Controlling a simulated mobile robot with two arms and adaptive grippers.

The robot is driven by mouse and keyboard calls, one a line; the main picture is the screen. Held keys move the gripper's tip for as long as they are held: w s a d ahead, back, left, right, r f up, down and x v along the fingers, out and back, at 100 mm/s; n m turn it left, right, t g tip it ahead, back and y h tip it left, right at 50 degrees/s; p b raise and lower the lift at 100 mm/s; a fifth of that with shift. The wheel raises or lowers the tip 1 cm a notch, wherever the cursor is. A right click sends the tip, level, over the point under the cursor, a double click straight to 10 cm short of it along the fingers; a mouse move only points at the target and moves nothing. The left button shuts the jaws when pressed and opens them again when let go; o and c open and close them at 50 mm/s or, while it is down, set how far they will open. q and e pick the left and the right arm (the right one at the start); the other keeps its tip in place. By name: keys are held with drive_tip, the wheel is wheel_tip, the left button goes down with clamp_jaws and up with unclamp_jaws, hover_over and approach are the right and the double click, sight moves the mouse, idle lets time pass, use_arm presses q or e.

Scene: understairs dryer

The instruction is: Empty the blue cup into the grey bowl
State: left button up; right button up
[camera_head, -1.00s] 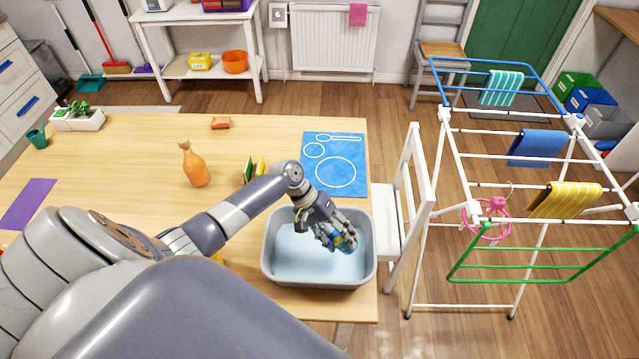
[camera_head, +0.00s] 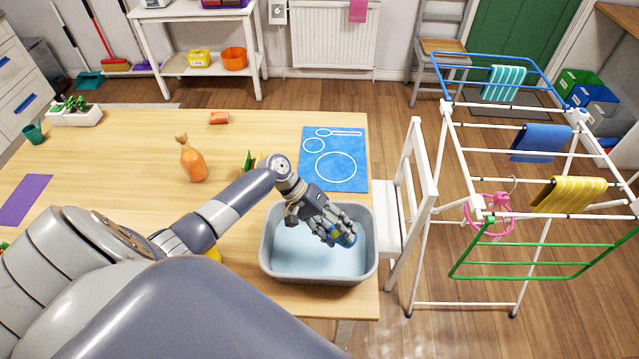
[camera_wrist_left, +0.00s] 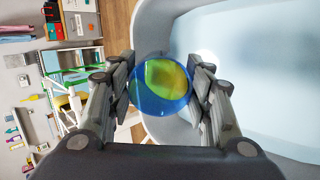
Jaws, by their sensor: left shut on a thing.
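My left gripper (camera_head: 338,230) is shut on a blue cup (camera_head: 346,238) and holds it over the right part of a grey bowl (camera_head: 268,262). The bowl is a rectangular basin with a pale blue inside, standing at the table's near right corner. In the left wrist view the cup (camera_wrist_left: 160,105) is a blue round with yellow-green inside it, between both fingers. The fingers hide much of the cup in the head view, and I cannot tell its exact tilt. The bowl (camera_wrist_left: 210,30) fills the right of the wrist view. My right gripper is not in view.
A blue mat (camera_head: 335,178) with white outlines lies behind the bowl. An orange bottle (camera_head: 193,162) stands mid-table. A white chair (camera_head: 408,195) and a drying rack (camera_head: 500,165) stand to the right. The table's back middle is mostly clear.

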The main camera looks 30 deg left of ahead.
use_arm(q)
drive_tip(key=shift+a+h+b, duration=0.1)
drive_tip(key=shift+h+b, duration=0.2)
drive_tip(key=shift+b, duration=0.25)
drive_tip(key=shift+b, duration=0.35)
drive_tip(key=shift+a+r+t+h+b, duration=0.1)
drive_tip(key=shift+t+h+b, duration=0.2)
drive_tip(key=shift+h+b, duration=0.35)
drive_tip(key=shift+b, duration=0.35)
drive_tip(key=shift+r+h+b, duration=0.1)
drive_tip(key=shift+h+b, duration=0.15)
drive_tip(key=shift+b, duration=0.1)
drive_tip(key=shift+s, duration=0.1)
drive_tip(key=shift+a+r+t+h+b, duration=0.2)
drive_tip(key=shift+h+b, duration=0.45)
drive_tip(key=shift+b, duration=0.5)
drive_tip(key=shift+a+r+t+h+b, duration=0.1)
drive_tip(key=shift+t+h+b, duration=0.2)
drive_tip(key=shift+h+b, duration=0.6)
drive_tip(key=shift+s+a+m+h+b, duration=0.35)
drive_tip(key=shift+a+h+b, duration=0.3)
drive_tip(key=shift+b, duration=1.15)
drive_tip(key=shift+a+r+t+h+b, duration=0.15)
drive_tip(key=shift+a+t+h+b, duration=0.2)
drive_tip(key=shift+h+b, duration=0.7)
